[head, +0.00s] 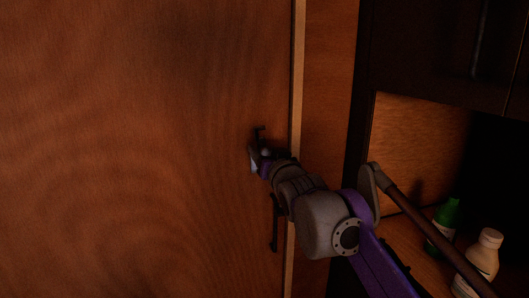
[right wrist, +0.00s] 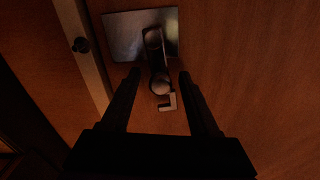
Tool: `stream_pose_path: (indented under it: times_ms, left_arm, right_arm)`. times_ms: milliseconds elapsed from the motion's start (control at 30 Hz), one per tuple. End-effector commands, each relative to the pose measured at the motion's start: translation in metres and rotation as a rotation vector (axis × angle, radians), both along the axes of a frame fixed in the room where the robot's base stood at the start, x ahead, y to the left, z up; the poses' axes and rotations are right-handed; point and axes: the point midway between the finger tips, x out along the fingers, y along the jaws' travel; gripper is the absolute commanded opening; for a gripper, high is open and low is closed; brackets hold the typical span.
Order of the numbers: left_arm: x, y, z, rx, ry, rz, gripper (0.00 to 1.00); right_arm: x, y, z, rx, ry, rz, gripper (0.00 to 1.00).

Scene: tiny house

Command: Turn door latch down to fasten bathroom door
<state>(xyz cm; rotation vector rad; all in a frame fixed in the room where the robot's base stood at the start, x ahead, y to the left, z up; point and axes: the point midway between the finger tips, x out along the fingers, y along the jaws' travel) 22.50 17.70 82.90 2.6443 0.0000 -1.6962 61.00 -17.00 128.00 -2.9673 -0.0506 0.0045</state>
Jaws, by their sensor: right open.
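The wooden bathroom door (head: 140,150) fills the left of the head view and looks closed against its light edge strip. The latch (head: 260,130) shows as a small dark piece just above my right gripper (head: 257,160), which hides the rest. In the right wrist view the latch is a metal lever (right wrist: 154,52) with a round knob and a small hooked end, over a shiny plate (right wrist: 122,33). My right gripper (right wrist: 159,74) is open, with one finger on each side of the lever. Contact cannot be told. My left gripper is out of view.
A dark vertical handle (head: 274,228) is on the door below my right gripper. At the right, a counter under dark cabinets (head: 440,50) holds a green bottle (head: 447,215) and a white bottle (head: 485,255), close to my right arm.

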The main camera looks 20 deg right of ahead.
Motion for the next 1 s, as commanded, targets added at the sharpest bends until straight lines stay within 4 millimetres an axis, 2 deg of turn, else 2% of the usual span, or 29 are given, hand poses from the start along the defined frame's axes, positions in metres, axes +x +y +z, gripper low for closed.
stream_pose_path:
  times_ms: [333, 667, 1000]
  left_arm:
    - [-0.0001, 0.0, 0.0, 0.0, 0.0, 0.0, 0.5]
    - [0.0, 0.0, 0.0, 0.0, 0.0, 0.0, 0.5]
    - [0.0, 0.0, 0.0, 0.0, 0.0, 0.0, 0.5]
  right_arm:
    - [0.0038, 0.0003, -0.0003, 0.0, 0.0, 0.0, 0.61]
    - [0.0037, 0.0002, -0.0004, 0.0, 0.0, 0.0, 0.02]
    - [0.0036, 0.0006, -0.0001, 0.001, 0.0, 0.001, 0.0]
